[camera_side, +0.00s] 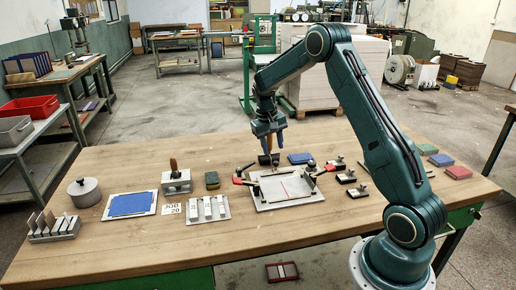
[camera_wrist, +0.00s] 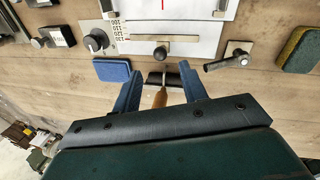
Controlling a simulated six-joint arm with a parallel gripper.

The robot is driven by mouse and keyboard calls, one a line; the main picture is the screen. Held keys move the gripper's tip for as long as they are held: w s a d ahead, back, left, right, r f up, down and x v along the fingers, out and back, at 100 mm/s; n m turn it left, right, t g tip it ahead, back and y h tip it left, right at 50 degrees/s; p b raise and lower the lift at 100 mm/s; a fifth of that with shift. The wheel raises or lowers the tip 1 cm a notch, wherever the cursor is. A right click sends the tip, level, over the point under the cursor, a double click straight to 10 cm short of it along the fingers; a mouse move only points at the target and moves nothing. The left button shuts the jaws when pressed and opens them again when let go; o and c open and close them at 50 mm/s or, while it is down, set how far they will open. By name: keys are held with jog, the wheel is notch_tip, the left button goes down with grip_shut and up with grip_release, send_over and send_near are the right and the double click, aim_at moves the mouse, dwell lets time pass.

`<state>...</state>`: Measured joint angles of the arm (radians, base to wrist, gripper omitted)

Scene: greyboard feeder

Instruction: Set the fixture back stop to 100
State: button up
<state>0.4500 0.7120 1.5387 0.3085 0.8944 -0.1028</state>
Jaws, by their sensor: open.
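The fixture (camera_side: 268,203) lies mid-table, a pale plate bearing a white sheet with a red line. In the wrist view, its back stop (camera_wrist: 145,48) is a pale bar with a small round knob. A scale (camera_wrist: 116,31) marked 100 to 130 runs beside it, and the bar sits near the 130 end; the exact reading is unclear.
A wooden-handled tool (camera_wrist: 160,98) with a dark head shows between my fingers. A blue pad (camera_wrist: 112,70) and a green-yellow sponge (camera_wrist: 298,50) lie nearby. Several small black-knobbed parts stand right of the fixture in the side view; a grey block tray (camera_side: 208,217) stands left. The front table is clear.

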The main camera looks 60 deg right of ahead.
aim_at(276, 162)
jog(key=shift+s+d+f, duration=0.1)
jog(key=shift+d+f, duration=0.1)
jog(key=shift+f, duration=0.85)
jog(key=shift+s+d+f, duration=0.15)
jog(key=shift+f, duration=0.95)
jog(key=shift+s+d+f, duration=0.1)
jog(key=shift+d+f, duration=0.1)
jog(key=shift+f, duration=0.85)
jog(key=shift+c, duration=0.4)
